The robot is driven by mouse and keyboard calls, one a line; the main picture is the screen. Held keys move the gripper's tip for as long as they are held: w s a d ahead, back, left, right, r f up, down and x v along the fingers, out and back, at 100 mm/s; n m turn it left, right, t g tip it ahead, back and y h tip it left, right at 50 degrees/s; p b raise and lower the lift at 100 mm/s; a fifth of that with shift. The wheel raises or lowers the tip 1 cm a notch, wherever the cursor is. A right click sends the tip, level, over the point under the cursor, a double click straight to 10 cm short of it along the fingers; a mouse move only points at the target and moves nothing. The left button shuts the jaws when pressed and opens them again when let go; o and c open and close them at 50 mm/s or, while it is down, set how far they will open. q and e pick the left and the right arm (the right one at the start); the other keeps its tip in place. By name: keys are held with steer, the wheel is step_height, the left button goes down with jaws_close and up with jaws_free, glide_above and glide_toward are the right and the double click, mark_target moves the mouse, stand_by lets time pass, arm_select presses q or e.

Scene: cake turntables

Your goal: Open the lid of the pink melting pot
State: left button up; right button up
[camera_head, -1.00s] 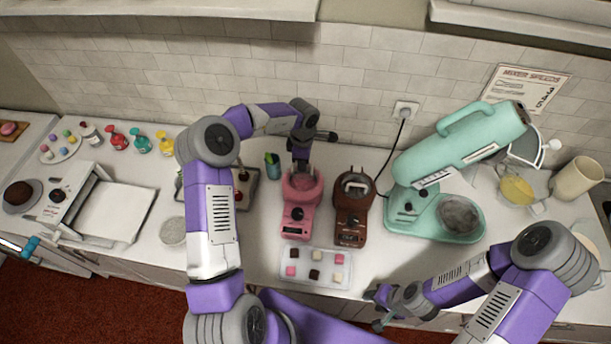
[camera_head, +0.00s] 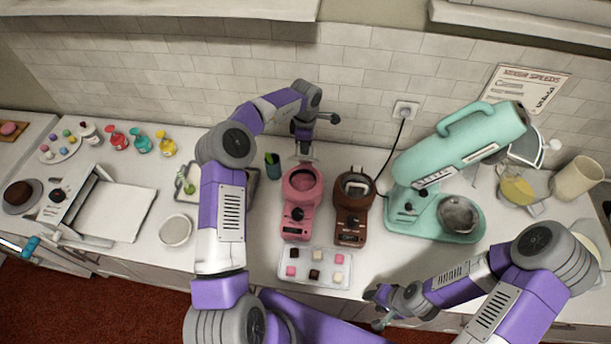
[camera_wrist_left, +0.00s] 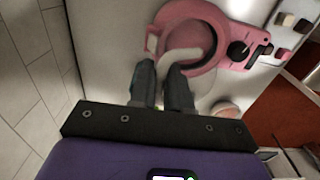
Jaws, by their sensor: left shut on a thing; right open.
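The pink melting pot (camera_head: 299,218) stands on the counter in the head view, left of a brown one. Its round bowl (camera_head: 302,182) shows from above, with a darker pink inside. My left gripper (camera_head: 304,157) is just behind the bowl's rear rim. In the left wrist view the fingers (camera_wrist_left: 161,68) point at the rear rim of the pot (camera_wrist_left: 218,66). A pale curved piece (camera_wrist_left: 184,57), seemingly the lid's edge or handle, shows at the fingertips; the grip itself is partly hidden. My right gripper (camera_head: 379,308) is open and empty at the counter's front edge.
The brown pot (camera_head: 352,220) is close on the right. A clear tray (camera_head: 316,282) of chocolates lies in front. A mint mixer (camera_head: 450,150) stands further right. The tiled wall rises behind.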

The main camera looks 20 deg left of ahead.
arm_select(q)
steer(key=shift+w+a, duration=0.25)
steer(key=shift+w, duration=0.65)
steer(key=shift+w+a, duration=0.2)
steer(key=shift+w, duration=0.7)
steer(key=o, duration=1.2)
steer(key=shift+c, duration=0.2)
steer(key=shift+r, duration=0.1)
step_height(320, 180, up, 7)
